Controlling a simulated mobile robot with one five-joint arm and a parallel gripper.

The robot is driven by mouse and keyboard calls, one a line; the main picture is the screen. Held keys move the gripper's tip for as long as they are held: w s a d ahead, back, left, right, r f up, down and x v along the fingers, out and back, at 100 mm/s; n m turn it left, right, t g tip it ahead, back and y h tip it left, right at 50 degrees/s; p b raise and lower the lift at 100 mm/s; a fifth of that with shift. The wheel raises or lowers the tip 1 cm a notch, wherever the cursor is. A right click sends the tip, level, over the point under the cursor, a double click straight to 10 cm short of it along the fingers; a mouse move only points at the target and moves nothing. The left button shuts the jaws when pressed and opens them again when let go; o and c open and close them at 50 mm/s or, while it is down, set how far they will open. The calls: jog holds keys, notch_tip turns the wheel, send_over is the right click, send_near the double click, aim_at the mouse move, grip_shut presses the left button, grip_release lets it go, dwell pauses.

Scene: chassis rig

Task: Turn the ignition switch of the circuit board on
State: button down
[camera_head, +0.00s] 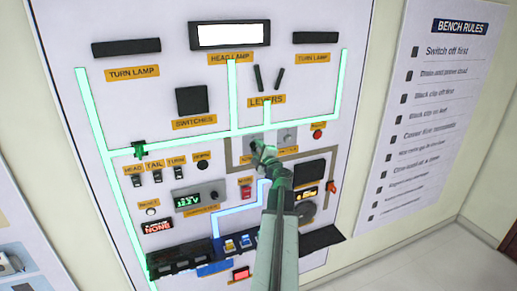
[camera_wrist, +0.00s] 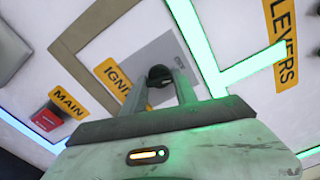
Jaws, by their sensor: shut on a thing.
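The circuit board (camera_head: 140,25) is an upright white panel with lit green and blue traces. My gripper (camera_head: 262,152) reaches up to its middle, below the levers. In the wrist view my gripper (camera_wrist: 162,88) has its two fingers on either side of the dark round knob of the ignition switch (camera_wrist: 159,74), shut on it. The knob stands on a grey plate beside a yellow label (camera_wrist: 113,78) that reads "IGNI", the rest hidden by a finger. In the head view my gripper and arm hide most of the switch.
The red MAIN switch (camera_wrist: 47,118) is left of the ignition switch in the wrist view. Two dark levers (camera_head: 268,78) stand above my gripper. A red button (camera_head: 318,134) is to the right. Dark trays (camera_head: 320,238) jut out along the bottom.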

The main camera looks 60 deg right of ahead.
jog(key=m, duration=0.4)
jog(key=shift+w+a, duration=0.1)
jog(key=shift+a, duration=0.05)
jog(key=shift+m, duration=2.1)
jog(key=c, duration=1.3)
grip_release()
jog(key=shift+o, duration=1.3)
jog(key=shift+r, duration=0.1)
